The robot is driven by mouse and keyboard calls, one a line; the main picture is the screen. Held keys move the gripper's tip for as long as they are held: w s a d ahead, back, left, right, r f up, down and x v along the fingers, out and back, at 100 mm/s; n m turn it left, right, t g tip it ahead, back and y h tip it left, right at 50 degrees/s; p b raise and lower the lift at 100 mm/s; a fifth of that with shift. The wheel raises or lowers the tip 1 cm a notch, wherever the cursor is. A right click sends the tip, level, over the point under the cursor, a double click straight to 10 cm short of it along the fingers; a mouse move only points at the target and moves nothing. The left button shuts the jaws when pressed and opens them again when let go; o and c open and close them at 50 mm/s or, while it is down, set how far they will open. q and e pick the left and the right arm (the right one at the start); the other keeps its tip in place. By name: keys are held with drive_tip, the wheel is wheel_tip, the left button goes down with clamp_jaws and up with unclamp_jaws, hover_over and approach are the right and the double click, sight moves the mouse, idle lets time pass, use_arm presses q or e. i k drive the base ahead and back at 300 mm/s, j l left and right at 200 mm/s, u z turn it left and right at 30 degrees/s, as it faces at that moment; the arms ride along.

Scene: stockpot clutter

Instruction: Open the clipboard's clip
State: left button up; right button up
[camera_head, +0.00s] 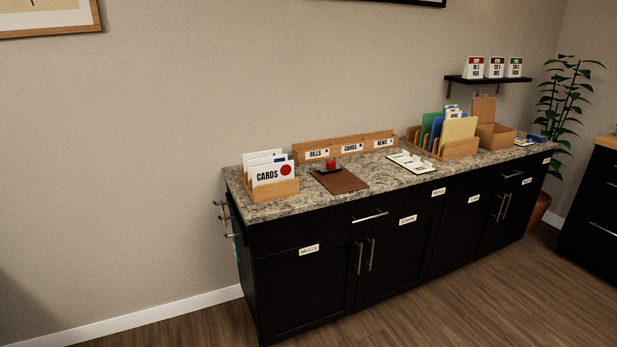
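A brown clipboard (341,181) lies flat on the granite counter, left of the middle. A dark clip (326,170) shows at its back left edge, with a small red thing (331,164) at or just behind it. The clip is too small to tell whether it is open or shut. Neither of my grippers is in view.
A wooden box of cards (273,189) stands left of the clipboard. A long labelled wooden rack (344,146) stands behind it, and a white tray (412,162) lies to its right. A file sorter (442,147) and an open box (494,136) stand farther right. Floor (480,290) in front is clear.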

sight(330, 167)
drive_tip(key=i+j+z, duration=0.25)
drive_tip(key=i+l+z, duration=0.2)
drive_tip(key=i+l, duration=0.15)
drive_tip(key=i, duration=0.15)
drive_tip(key=i+l+z, duration=0.2)
drive_tip(key=i, duration=0.3)
drive_tip(key=i+l+z, duration=0.15)
drive_tip(key=i, duration=0.4)
drive_tip(key=l, duration=0.1)
